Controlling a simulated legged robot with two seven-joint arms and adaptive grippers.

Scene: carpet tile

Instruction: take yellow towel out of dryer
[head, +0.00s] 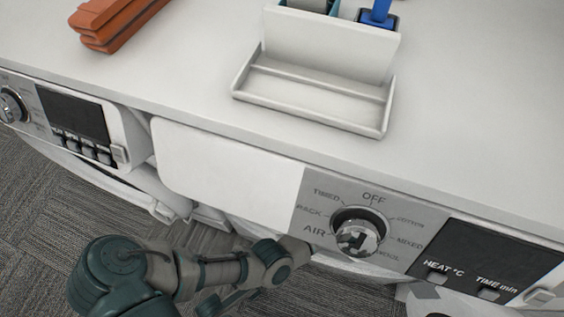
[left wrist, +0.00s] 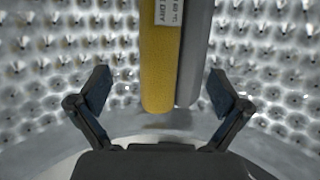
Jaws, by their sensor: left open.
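The yellow towel (left wrist: 158,60) shows in the left wrist view as an upright yellow roll-like shape inside the metal dryer drum (left wrist: 50,65). My left gripper (left wrist: 156,90) is open inside the drum, one finger on each side of the towel, with a gap on both sides. The left fingers and the towel are hidden there. My right gripper is not in view.
The studded drum wall surrounds the left gripper. Above the dryer, a white counter (head: 480,110) holds a white tray (head: 320,95) and an orange folded item (head: 115,22). A second machine (head: 75,115) stands at left. Carpet (head: 30,200) lies below.

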